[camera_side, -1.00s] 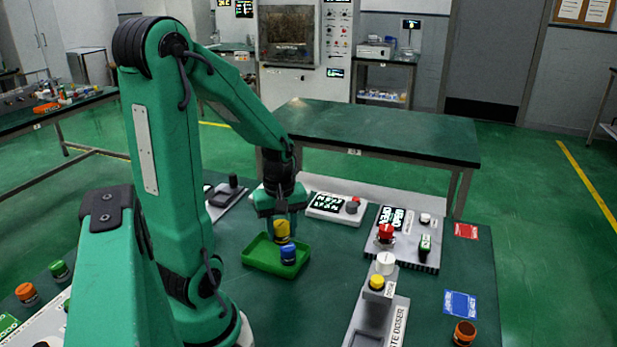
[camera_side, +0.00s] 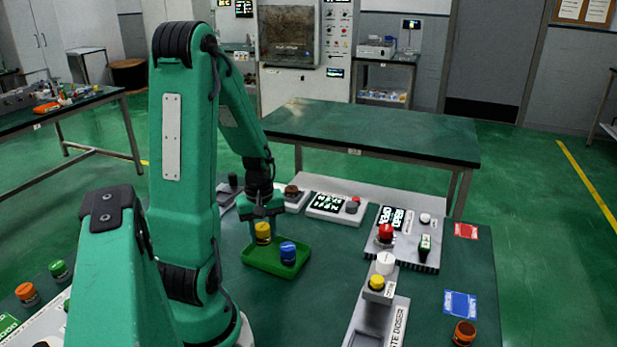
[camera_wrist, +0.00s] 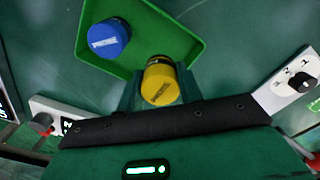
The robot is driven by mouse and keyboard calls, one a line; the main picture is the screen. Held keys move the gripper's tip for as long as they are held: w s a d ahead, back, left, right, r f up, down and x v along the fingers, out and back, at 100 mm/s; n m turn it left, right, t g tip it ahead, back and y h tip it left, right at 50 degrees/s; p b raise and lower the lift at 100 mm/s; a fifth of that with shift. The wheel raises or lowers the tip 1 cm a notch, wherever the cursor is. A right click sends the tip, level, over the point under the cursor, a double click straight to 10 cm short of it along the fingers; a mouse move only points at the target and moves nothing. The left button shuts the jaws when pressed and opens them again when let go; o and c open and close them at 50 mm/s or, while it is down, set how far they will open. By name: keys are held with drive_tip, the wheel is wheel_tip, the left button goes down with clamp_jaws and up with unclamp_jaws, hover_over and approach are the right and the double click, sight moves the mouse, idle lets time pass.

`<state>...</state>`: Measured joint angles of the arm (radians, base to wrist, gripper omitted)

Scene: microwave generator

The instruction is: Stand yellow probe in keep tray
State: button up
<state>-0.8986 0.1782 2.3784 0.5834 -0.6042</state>
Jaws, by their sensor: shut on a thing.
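The yellow probe (camera_side: 263,231) is upright in my gripper (camera_side: 263,222), at the left back part of the green tray (camera_side: 262,262). I cannot tell whether its base touches the tray floor. In the wrist view the yellow probe (camera_wrist: 159,84) sits between my two fingers (camera_wrist: 160,94), near the tray's rim (camera_wrist: 190,35). The blue probe (camera_side: 288,252) stands in the tray to the right, apart from the yellow one. The blue probe also shows in the wrist view (camera_wrist: 108,40).
A white panel with a lit display (camera_side: 327,204) lies behind the tray. A panel with a red knob (camera_side: 386,232) and a doser with a yellow knob (camera_side: 376,284) stand to the right. Bench between tray and doser is clear.

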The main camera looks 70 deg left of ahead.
sight(264, 241)
drive_tip(key=shift+f, duration=1.8)
drive_tip(key=shift+f, duration=0.15)
drive_tip(key=o, duration=1.2)
drive_tip(key=shift+r, duration=0.2)
drive_tip(key=shift+r, duration=6)
drive_tip(key=shift+d, duration=0.1)
